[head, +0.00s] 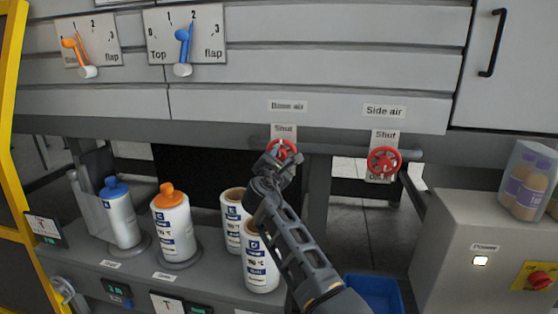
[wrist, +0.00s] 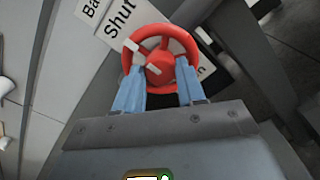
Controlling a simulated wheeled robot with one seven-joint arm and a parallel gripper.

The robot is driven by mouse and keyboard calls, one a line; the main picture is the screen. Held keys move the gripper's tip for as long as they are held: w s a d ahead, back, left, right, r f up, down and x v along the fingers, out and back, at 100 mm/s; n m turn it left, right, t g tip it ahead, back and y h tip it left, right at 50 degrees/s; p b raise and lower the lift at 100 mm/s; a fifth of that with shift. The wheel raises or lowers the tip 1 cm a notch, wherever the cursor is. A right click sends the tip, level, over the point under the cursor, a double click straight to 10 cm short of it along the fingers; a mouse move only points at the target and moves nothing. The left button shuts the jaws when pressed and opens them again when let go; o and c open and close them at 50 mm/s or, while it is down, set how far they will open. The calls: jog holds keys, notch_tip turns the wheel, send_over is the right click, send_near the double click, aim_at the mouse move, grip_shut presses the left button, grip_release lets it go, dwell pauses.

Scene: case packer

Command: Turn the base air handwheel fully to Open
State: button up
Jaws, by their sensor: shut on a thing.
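The base air handwheel (head: 284,147) is a red wheel below the "Base air" label (head: 288,106), with a "Shut" plate behind it. My gripper (head: 282,158) is at this wheel and covers its lower part in the head view. In the wrist view, the red wheel (wrist: 160,62) shows a pale mark on one spoke. The two blue fingers of my gripper (wrist: 160,88) are on its lower rim, one at each side of the hub. The "Shut" text (wrist: 120,20) is at the upper left, and the lower word is mostly hidden.
The side air handwheel (head: 384,161), also red, is to the right on the same pipe. Several bottles (head: 172,222) stand on the ledge at lower left. A power box (head: 480,250) is at right, and a blue bin (head: 375,290) is below.

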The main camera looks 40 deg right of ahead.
jog(key=c, duration=0.5)
jog(key=shift+o, duration=0.2)
